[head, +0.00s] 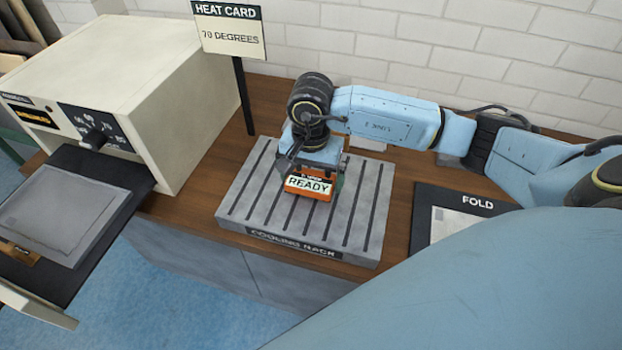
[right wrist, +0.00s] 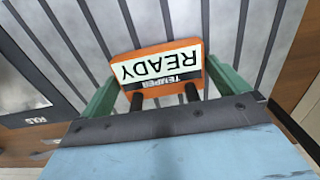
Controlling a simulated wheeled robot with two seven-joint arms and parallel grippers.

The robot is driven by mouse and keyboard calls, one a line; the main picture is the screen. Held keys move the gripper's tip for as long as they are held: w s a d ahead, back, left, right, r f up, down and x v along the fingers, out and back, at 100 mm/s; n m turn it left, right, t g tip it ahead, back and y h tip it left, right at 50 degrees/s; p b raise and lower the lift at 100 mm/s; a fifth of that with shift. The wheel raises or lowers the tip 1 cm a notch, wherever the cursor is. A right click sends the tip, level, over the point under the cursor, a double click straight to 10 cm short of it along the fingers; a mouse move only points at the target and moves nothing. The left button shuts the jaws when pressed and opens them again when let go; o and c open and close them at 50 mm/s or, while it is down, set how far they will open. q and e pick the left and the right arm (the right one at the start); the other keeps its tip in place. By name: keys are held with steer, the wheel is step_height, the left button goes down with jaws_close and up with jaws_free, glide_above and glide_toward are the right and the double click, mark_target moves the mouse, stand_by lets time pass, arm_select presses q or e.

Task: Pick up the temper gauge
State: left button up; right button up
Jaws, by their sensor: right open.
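The temper gauge (head: 310,187) is a small orange block with a white READY label, on or just above the grey slotted cooling rack (head: 235,200). My right gripper (head: 313,176) is directly over it, pointing down. In the right wrist view, the gauge (right wrist: 158,72) lies between the two green fingers of the right gripper (right wrist: 165,88). The fingers are open, one on each side of it, and do not visibly clamp it. The gauge's far side and underside are hidden. My left gripper is not in view.
A cream oven (head: 120,75) stands at the left, its black tray (head: 115,190) drawn out with a grey sheet on it. A heat card sign (head: 230,30) reads 70 degrees. A black FOLD mat (head: 425,215) lies right of the rack. A white brick wall (head: 400,45) stands behind.

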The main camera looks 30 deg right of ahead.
steer(key=c, duration=0.9)
